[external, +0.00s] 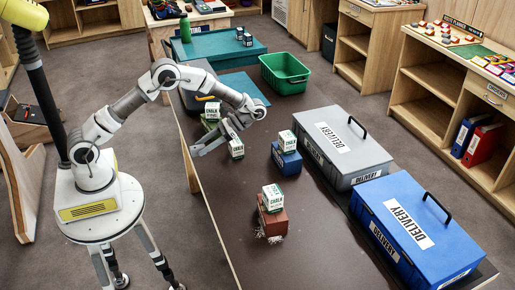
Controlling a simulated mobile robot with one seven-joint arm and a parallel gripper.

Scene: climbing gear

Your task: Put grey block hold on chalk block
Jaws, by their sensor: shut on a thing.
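My gripper (222,136) is over the left part of the dark table, with its hand tilted down. It is shut on a light grey piece (204,148), which appears to be the grey block hold; the fingers hide part of it. Another chalk block (287,140) sits on a blue block (287,162). A third chalk block (272,197) sits on a reddish-brown block (272,222) nearer the front.
A grey delivery box (342,170) and a blue delivery box (446,262) line the table's right side. A green bin (285,74) stands at the back. The table's front left is clear.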

